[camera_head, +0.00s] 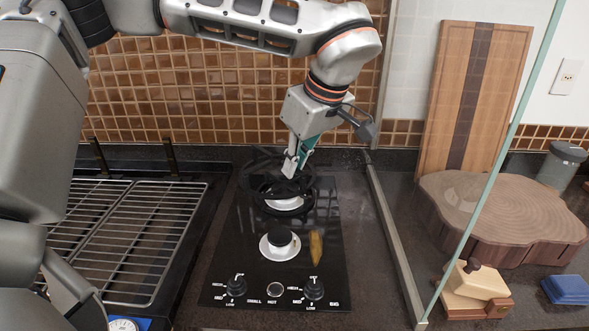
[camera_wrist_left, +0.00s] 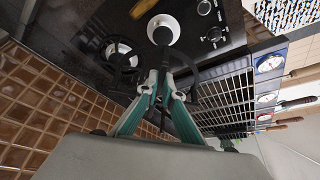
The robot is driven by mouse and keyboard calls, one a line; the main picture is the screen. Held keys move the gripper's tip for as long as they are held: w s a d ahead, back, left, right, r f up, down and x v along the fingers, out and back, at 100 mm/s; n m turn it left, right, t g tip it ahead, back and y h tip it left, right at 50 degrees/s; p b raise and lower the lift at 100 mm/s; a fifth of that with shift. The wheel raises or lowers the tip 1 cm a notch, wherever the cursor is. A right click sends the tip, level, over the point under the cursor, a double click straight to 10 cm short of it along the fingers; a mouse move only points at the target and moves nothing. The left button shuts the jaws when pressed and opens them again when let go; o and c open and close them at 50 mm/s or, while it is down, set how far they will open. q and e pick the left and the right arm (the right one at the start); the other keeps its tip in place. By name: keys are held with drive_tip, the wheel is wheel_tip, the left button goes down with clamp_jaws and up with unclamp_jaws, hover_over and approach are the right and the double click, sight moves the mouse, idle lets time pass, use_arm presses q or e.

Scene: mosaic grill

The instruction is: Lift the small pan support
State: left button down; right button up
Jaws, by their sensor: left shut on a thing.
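The small pan support (camera_head: 262,184) is a dark ring with arms, held over the rear burner (camera_head: 285,204) of the black cooktop (camera_head: 330,240). My left gripper (camera_head: 291,168) is shut on it from above. In the left wrist view my left gripper's fingertips (camera_wrist_left: 165,86) close around a dark bar of the support (camera_wrist_left: 163,55). The support seems raised above the hob, but its dark parts overlap the rear burner's own dark ironwork, so the exact gap is unclear. The front burner (camera_head: 280,245) is bare, with a white base and black cap. My right gripper is not in view.
A yellowish-brown elongated object (camera_head: 316,247) lies right of the front burner. Knobs (camera_head: 314,288) line the front edge. A wire grill (camera_head: 140,235) is at left. A glass panel (camera_head: 490,170), wood slab (camera_head: 480,215) and cutting board (camera_head: 475,95) stand at right. The tiled wall is close behind.

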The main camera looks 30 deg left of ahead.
use_arm(q)
drive_tip(key=shift+r+p, duration=0.7)
drive_tip(key=shift+r, duration=2.3)
